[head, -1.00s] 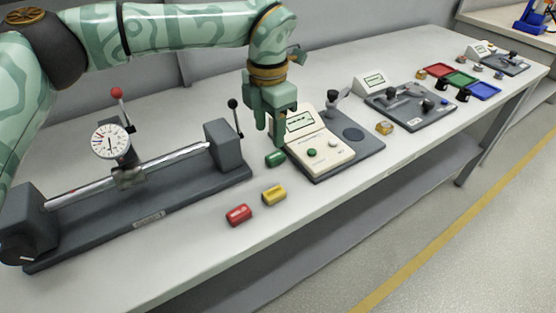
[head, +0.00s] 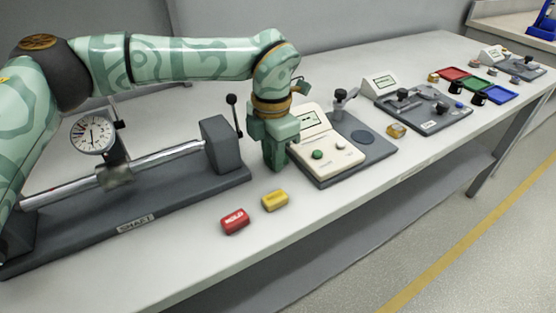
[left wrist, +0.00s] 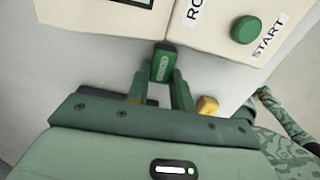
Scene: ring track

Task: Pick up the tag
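A green tag (left wrist: 163,63) with white lettering shows in the left wrist view between the fingertips of my left gripper (left wrist: 161,82). The fingers lie close against both its sides, and it fills the gap. In the head view my left gripper (head: 275,165) points down at the bench, left of the cream device, and hides the green tag. A yellow tag (head: 275,200) and a red tag (head: 235,221) lie on the bench in front of it. The yellow tag also shows in the left wrist view (left wrist: 207,106). My right gripper is not in view.
The cream device (head: 325,150) with a green START button stands just right of the gripper. A shaft fixture (head: 185,200) with a dial gauge (head: 92,134) stands left. Further right are a grey fixture (head: 430,115) and coloured trays (head: 490,91).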

